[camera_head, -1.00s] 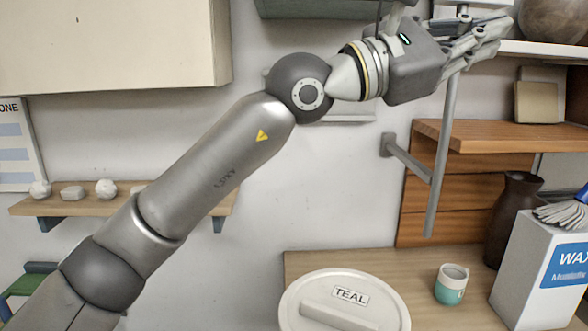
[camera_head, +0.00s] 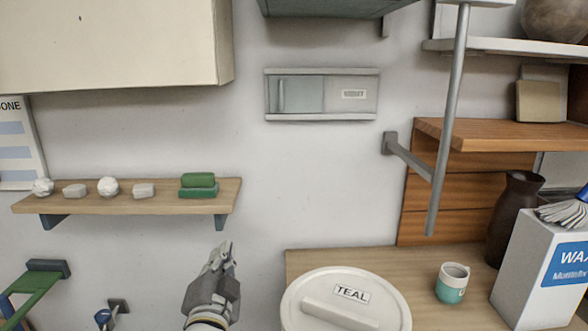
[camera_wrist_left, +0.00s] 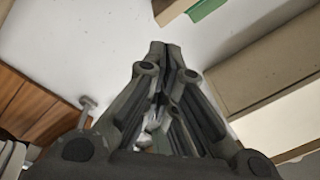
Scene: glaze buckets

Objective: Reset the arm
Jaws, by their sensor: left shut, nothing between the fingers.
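My left gripper (camera_head: 222,256) is low in the head view, left of the white bucket lid. It points up, and its fingers are together with nothing between them. In the left wrist view the shut fingers (camera_wrist_left: 165,52) fill the middle, with white wall behind them. The white lid (camera_head: 330,312) labelled TEAL is at the bottom of the head view, apart from the gripper. My right gripper does not show.
A wooden shelf (camera_head: 60,204) with several pale lumps and green blocks (camera_head: 198,186) is on the wall at left. A metal bar (camera_head: 447,130) hangs at right. A teal-and-white cup (camera_head: 452,283), a dark vase (camera_head: 508,215) and a wax box (camera_head: 535,265) stand at right.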

